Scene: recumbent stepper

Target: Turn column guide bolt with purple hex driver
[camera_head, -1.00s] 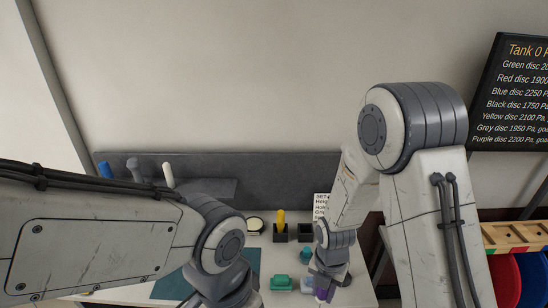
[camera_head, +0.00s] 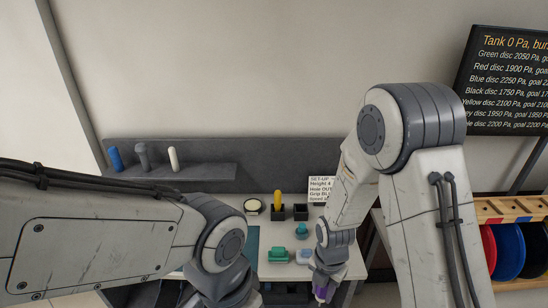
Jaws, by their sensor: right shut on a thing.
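My right gripper (camera_head: 322,284) is at the bottom of the head view, pointing down, shut on the purple hex driver (camera_head: 321,294). Only a small purple part of the driver shows below the jaws; its tip is not visible. The gripper is in front of the table's right side. My left arm comes in from the left and its wrist leaves the bottom edge, so the left gripper is out of view. I cannot make out the column guide bolt.
A yellow-handled thing (camera_head: 278,199) stands in a black block, beside another black block (camera_head: 300,212). Teal pieces (camera_head: 277,256) lie on the table. Blue, grey and white handles stand on the grey back shelf (camera_head: 205,171). A disc rack (camera_head: 510,212) is at right.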

